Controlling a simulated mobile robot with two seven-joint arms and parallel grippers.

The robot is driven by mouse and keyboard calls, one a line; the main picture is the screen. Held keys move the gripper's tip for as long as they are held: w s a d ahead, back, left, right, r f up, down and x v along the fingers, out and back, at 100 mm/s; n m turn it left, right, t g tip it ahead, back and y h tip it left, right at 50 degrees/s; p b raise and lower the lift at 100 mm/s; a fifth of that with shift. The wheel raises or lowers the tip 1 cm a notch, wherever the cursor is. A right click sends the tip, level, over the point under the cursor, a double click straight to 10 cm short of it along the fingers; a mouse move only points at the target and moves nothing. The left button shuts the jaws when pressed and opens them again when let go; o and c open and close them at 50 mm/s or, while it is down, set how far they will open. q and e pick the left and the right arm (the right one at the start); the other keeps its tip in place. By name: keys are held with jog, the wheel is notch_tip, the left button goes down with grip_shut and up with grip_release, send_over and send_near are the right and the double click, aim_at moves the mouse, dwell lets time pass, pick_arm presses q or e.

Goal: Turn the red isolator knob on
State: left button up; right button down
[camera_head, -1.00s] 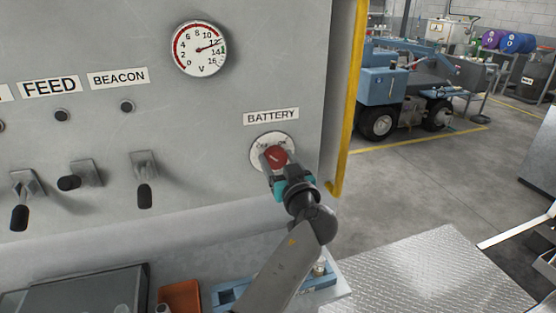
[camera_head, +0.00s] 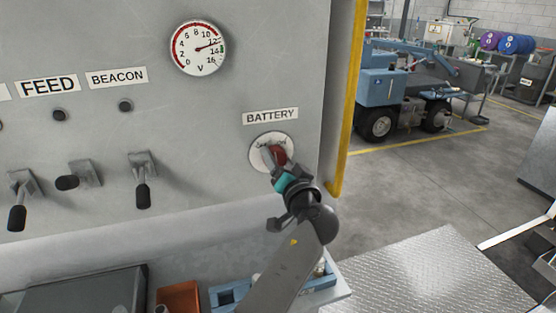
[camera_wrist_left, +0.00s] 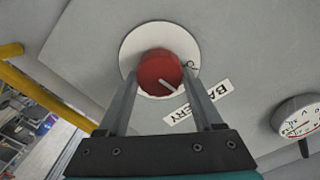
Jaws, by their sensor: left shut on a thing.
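The red isolator knob (camera_head: 279,156) sits on a round white plate (camera_head: 258,151) under the BATTERY label (camera_head: 270,117) on the grey panel. In the left wrist view the knob (camera_wrist_left: 160,72) shows a pale pointer line running toward its lower right edge. My left gripper (camera_head: 271,157) is shut on the knob, with one finger on each side of it. The fingers partly hide the knob and its plate in the head view, and the plate's lettering is mostly unreadable. My right gripper is not in view.
A voltage gauge (camera_head: 198,47) is above left, its needle between 12 and 14. Several black-handled levers (camera_head: 143,195) stick out of the panel at left. A yellow rail (camera_head: 346,100) edges the panel's right side. A blue tray (camera_head: 318,283) is below the arm.

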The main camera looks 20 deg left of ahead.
pick_arm(q)
jog(key=m+p, duration=0.1)
jog(key=m, duration=0.4)
jog(key=shift+r+m+p, duration=0.1)
jog(key=shift+m+p, duration=0.2)
jog(key=m+p, duration=0.2)
jog(key=m, duration=0.3)
jog(key=shift+w+d, duration=0.1)
jog(key=shift+f, duration=0.2)
jog(key=o, duration=1.4)
jog(key=shift+c, duration=0.2)
jog(key=shift+f, duration=0.1)
